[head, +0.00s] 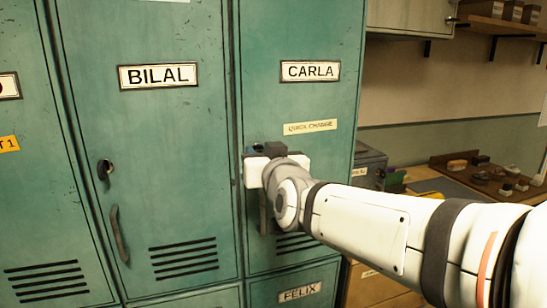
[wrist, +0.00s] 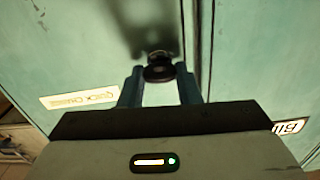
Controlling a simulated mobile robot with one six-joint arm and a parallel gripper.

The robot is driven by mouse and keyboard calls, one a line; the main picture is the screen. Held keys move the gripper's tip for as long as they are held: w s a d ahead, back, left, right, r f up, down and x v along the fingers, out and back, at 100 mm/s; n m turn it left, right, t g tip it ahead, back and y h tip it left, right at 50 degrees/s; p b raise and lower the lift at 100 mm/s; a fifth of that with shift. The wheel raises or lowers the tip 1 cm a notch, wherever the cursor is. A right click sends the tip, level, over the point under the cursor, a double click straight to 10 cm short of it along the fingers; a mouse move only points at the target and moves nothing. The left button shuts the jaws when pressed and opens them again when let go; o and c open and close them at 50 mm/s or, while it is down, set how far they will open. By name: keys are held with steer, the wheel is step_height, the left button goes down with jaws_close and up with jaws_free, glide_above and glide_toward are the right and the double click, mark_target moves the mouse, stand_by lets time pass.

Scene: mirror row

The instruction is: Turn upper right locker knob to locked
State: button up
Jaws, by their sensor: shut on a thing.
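The upper right locker (head: 298,100) is green and carries the name plate CARLA (head: 310,71). My gripper (head: 262,150) is at the left side of its door, below the plate. In the wrist view, the dark round knob (wrist: 160,70) sits between my two blue-grey fingertips (wrist: 160,84), which are shut on it. The head view hides the knob behind my gripper. The knob's turn angle and any lock marking cannot be made out. The door looks flush with its frame.
The BILAL locker (head: 180,110) is on the left, with its own knob (head: 105,169) and handle (head: 119,233). A yellow QUICK CHANGE label (head: 310,127) is on the CARLA door. The FELIX locker (head: 298,287) is below. A bench with a tray (head: 485,178) stands at right.

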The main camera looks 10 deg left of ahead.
steer(key=shift+w+d+f+m+b, duration=0.1)
steer(key=shift+m+b, duration=2.4)
steer(key=shift+m, duration=1.8)
steer(key=shift+w+d+f+m+b, duration=0.1)
steer(key=shift+m+b, duration=2.35)
steer(key=shift+m, duration=1.85)
steer(key=o, duration=1)
steer(key=shift+s, duration=0.1)
steer(key=p+v, duration=0.1)
steer(key=v, duration=0.6)
steer(key=shift+s+d+p, duration=0.3)
steer(key=shift+p, duration=0.1)
